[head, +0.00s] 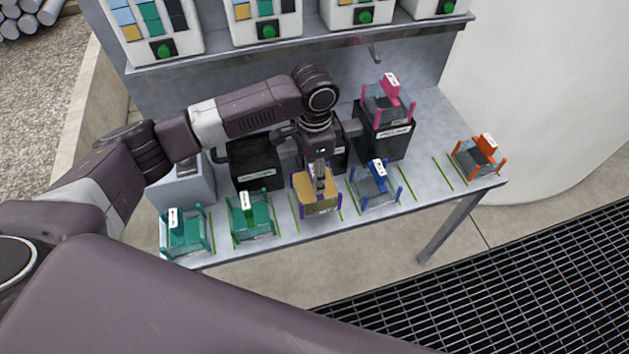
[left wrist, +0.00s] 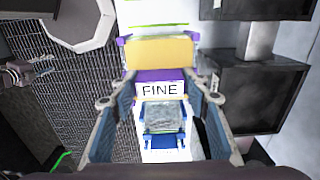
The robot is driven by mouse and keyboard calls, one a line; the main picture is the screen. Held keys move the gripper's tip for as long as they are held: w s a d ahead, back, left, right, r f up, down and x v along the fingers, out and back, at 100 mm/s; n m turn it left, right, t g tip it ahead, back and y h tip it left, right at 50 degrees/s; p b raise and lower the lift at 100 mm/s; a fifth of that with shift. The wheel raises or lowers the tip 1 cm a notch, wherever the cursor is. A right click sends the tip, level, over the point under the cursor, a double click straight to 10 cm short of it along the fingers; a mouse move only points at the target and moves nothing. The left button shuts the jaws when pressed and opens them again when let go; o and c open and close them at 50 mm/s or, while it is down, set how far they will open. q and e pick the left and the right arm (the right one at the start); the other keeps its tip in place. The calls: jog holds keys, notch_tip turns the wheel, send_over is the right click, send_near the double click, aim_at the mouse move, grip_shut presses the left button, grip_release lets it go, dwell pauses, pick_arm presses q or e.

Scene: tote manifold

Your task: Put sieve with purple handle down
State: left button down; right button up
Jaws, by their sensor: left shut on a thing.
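The sieve with the purple handle (head: 320,204) has purple corner posts and a yellow top. It is at the table's front edge, in the row between a green sieve and a blue one. I cannot tell whether it touches the table. My left gripper (head: 320,184) points down over it and is shut on its handle. In the left wrist view the purple handle (left wrist: 152,76), labelled FINE, lies between the fingers (left wrist: 163,92), with the yellow top (left wrist: 160,51) beyond. My right gripper is not in view.
Green sieves (head: 185,235) (head: 252,217) stand to the left. A blue sieve (head: 375,187) is close on the right, and an orange sieve (head: 478,158) is at the far right. A pink sieve (head: 386,103) sits on a black box (head: 384,137). Green lines mark the grey table (head: 428,133).

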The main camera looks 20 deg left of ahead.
pick_arm(q)
jog(key=shift+f+p, duration=0.35)
jog(key=shift+f, duration=1.9)
jog(key=shift+f, duration=0.15)
jog(key=c, duration=1.1)
grip_release()
notch_tip(320, 180, up, 12)
jog(key=b, duration=0.2)
jog(key=shift+r+b, duration=0.2)
jog(key=shift+b, duration=0.2)
